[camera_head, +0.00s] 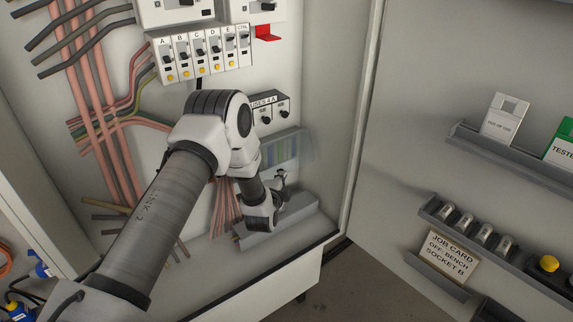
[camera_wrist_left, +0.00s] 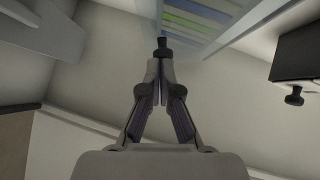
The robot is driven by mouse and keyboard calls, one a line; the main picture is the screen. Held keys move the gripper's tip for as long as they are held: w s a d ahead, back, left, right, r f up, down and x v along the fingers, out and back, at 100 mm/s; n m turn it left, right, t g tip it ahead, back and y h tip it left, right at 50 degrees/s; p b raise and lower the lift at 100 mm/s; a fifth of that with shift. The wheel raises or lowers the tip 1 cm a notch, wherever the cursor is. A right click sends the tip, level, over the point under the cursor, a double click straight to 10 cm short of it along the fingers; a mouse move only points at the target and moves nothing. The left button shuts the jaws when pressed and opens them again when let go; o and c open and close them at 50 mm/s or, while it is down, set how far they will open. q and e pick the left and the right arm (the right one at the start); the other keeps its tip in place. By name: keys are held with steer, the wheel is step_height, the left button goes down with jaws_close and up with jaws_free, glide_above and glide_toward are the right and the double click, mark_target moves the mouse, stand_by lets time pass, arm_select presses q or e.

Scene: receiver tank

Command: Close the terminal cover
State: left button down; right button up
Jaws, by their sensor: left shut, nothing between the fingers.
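The terminal cover (camera_head: 304,146) looks like a clear, bluish panel on the cabinet's back wall, right of my left arm. Green, blue and grey terminal stripes (camera_head: 278,152) show at it. I cannot tell its exact angle. My left gripper (camera_head: 281,177) is just below the panel, shut and empty, partly hidden by my wrist. In the left wrist view, the shut fingertips (camera_wrist_left: 162,48) point up toward the coloured stripes (camera_wrist_left: 198,16), with a dark knob shape at the tips. Contact with the cover cannot be told. My right gripper is not in view.
Above are labelled breakers (camera_head: 200,52) and a fuse box (camera_head: 270,109). A grey trough (camera_head: 285,220) runs below the gripper. Pink cables (camera_head: 90,110) are at left. The open door at right carries shelves (camera_head: 510,158) and a job card (camera_head: 449,257).

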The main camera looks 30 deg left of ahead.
arm_select(q)
steer(key=shift+w+a+f+m+t+y+b, duration=0.35)
steer(key=shift+a+f+m+t+b, duration=0.35)
steer(key=shift+a+m+b, duration=0.15)
steer(key=shift+w+a+f+m+t+y+b, duration=0.25)
steer(key=shift+w+a+f+m+t+b, duration=0.1)
steer(key=shift+a+f+m+t+b, duration=0.4)
steer(key=shift+r, duration=0.15)
